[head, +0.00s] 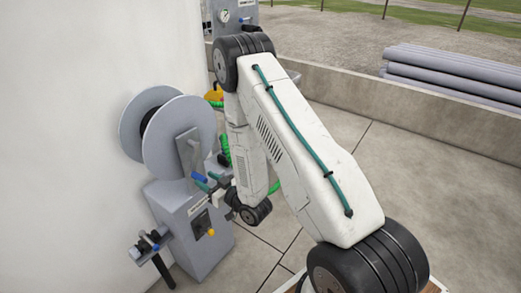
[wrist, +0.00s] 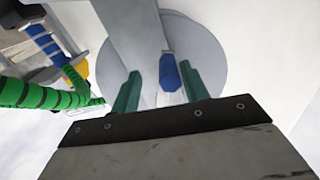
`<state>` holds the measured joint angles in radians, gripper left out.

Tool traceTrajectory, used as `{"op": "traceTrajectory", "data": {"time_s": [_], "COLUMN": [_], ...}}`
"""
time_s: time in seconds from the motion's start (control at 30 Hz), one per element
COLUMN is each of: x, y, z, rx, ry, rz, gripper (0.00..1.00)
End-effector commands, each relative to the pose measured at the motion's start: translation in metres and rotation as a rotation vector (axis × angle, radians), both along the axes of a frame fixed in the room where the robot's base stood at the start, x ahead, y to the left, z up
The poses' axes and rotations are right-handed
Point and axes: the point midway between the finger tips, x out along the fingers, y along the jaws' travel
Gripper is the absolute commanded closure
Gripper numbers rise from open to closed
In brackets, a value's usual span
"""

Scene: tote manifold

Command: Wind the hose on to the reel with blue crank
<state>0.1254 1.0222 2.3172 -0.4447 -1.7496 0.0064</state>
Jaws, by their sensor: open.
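The reel (head: 165,130) is a pair of pale grey discs on a grey cabinet (head: 190,215) against the white wall. A grey crank arm (head: 187,150) crosses its front disc and carries a blue crank handle (head: 199,177). In the wrist view the blue handle (wrist: 168,74) shows beyond and between the two green fingers of my gripper (wrist: 160,90), nearer the right finger. My gripper is open; whether a finger touches the handle I cannot tell. A green hose (head: 225,150) hangs behind my arm; it also shows at left in the wrist view (wrist: 45,97).
A black lever with a blue part (head: 150,243) sticks out at the cabinet's lower left. A panel with a gauge (head: 232,14) stands behind my arm. A low concrete wall (head: 420,110) and grey pipes (head: 455,75) lie to the right. Paved floor (head: 300,225) is clear.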

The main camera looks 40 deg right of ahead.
Motion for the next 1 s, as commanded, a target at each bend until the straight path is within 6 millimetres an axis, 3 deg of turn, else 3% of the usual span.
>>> {"op": "traceTrajectory", "data": {"time_s": [0.2,0.43,0.7,0.9,1.0], "x": [-0.035,-0.031,-0.039,-0.049,-0.05], "y": [-0.012,-0.012,-0.018,-0.027,-0.032], "z": [-0.001,-0.027,-0.059,-0.07,-0.063], "rx": [0.002,-0.077,-0.171,-0.235,-0.268], "ry": [0.004,0.188,0.438,0.613,0.678], "rz": [-0.004,0.002,-0.004,-0.017,-0.027], "gripper": [0.55,0.55,0.55,0.55,0.55]}}
